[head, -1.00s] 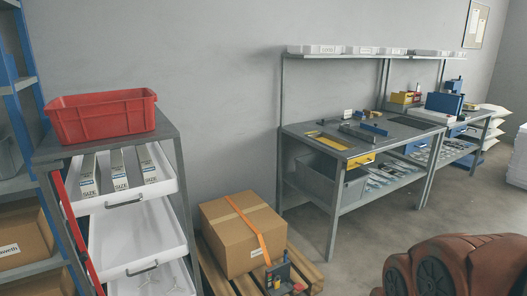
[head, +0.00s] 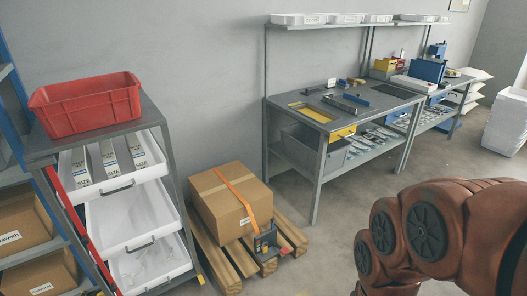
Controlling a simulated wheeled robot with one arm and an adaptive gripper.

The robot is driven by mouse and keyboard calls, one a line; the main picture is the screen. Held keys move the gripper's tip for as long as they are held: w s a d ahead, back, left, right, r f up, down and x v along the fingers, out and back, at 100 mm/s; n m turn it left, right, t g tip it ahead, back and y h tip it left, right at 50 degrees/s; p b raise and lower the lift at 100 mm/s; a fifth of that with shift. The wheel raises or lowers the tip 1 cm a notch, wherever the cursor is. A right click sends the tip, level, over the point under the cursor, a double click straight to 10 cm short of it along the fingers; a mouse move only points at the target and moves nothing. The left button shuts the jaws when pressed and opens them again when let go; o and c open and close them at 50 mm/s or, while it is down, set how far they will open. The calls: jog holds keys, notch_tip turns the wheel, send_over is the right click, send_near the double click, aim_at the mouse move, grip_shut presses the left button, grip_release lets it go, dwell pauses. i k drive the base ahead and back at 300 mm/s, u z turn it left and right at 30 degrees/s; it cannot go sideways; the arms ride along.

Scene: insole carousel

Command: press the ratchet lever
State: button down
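An orange strap (head: 237,196) runs over a cardboard box (head: 212,205) on a wooden pallet. At the strap's lower end, against the box's front, is a small dark device (head: 264,239) with a yellow patch, which looks like the ratchet. A small red part (head: 285,251) shows just right of it. The lever itself is too small to tell apart. My reddish-brown arm fills the lower right of the head view, apart from the box. My gripper is out of view.
A rack of white pull-out trays (head: 133,205) stands left of the pallet (head: 207,241), with a red crate (head: 88,104) on top. A grey workbench (head: 395,101) stands behind to the right. Bare floor (head: 335,222) lies between pallet, bench and my arm.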

aim_at(285, 251)
jog(key=u, duration=0.45)
jog(key=i, duration=0.9)
jog(key=u, duration=0.1)
